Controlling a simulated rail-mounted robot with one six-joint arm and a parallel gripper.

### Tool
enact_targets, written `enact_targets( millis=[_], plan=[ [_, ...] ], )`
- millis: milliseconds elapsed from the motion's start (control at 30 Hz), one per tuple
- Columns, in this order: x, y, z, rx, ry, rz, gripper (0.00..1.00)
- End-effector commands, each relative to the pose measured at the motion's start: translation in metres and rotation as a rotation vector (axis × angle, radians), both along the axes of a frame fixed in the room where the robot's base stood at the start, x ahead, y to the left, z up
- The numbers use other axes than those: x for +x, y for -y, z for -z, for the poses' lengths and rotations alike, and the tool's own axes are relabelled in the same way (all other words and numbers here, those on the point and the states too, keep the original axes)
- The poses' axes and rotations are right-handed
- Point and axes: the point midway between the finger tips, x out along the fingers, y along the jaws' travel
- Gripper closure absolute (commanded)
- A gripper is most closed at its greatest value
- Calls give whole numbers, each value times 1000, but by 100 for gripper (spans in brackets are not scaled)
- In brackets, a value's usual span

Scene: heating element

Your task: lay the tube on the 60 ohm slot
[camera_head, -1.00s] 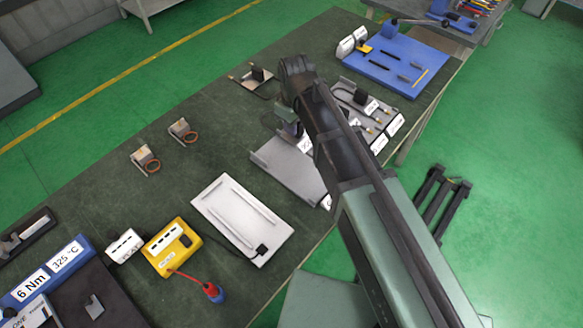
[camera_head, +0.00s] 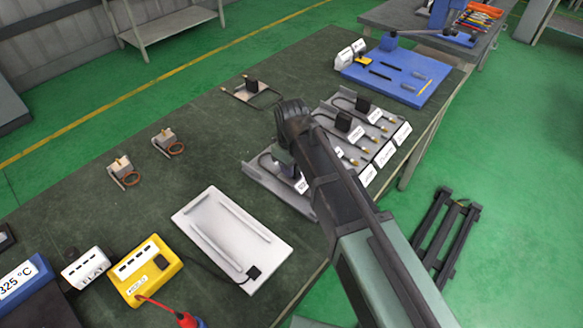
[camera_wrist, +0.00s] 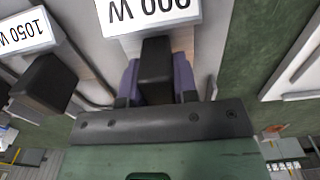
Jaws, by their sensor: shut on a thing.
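My gripper (camera_head: 285,160) is at the left end of the grey rack (camera_head: 262,178), partly hidden behind my arm. In the wrist view my purple fingers (camera_wrist: 158,84) are shut on the black block (camera_wrist: 157,62) of the tube, beside a tag reading 900 W (camera_wrist: 148,12). The tag also shows in the head view (camera_head: 301,186). The tube is low over the rack's left slot; whether it touches cannot be told. A neighbouring tube's black block (camera_wrist: 42,84) has a 1050 W tag (camera_wrist: 24,32). The slot signs (camera_head: 384,153) are too small to read.
Other tubes with black blocks (camera_head: 343,121) lie to the right on the rack. A pale tray (camera_head: 205,232) lies left of it, with a yellow meter (camera_head: 146,270) beyond. A blue board (camera_head: 405,75) stands at the back right.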

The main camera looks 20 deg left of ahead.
Motion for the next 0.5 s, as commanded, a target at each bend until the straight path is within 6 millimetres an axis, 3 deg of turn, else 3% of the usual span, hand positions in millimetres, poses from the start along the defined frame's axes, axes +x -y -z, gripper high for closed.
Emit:
enact_targets(
  millis=[67, 100, 267, 500],
  plan=[
    [0, 0, 4, 0, 0, 0, 100],
    [0, 0, 4, 0, 0, 0, 71],
    [0, 0, 3, 0, 0, 0, 47],
    [0, 0, 2, 0, 0, 0, 47]
  ],
)
